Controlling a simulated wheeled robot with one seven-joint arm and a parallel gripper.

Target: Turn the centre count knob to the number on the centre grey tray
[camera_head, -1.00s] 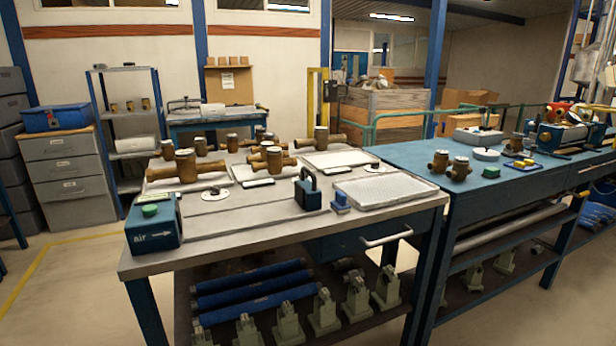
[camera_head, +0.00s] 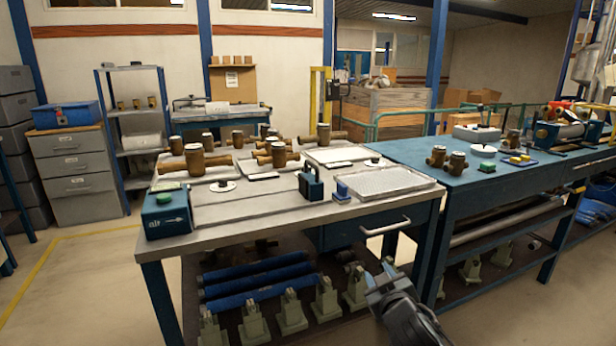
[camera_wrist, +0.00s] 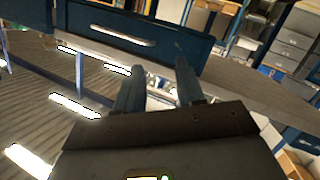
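The centre grey tray (camera_head: 247,168) lies at the back of the near bench with brass meters on it. A small dark plate (camera_head: 262,176) lies at its front edge; no number is legible. Dark knobs on pale round dials stand at the left (camera_head: 222,186) and right (camera_head: 373,163). I cannot make out a centre knob; the blue block with a handle (camera_head: 311,184) may hide it. My gripper (camera_head: 378,277) is low in front of the bench, away from the trays. In the wrist view its two fingers (camera_wrist: 158,84) are apart with nothing between them.
A blue air box with a green button (camera_head: 167,213) stands at the bench's front left. A white perforated tray (camera_head: 390,182) lies at the right. The bench drawer handle (camera_head: 385,227) sticks out near my gripper. A second blue bench (camera_head: 480,190) adjoins on the right.

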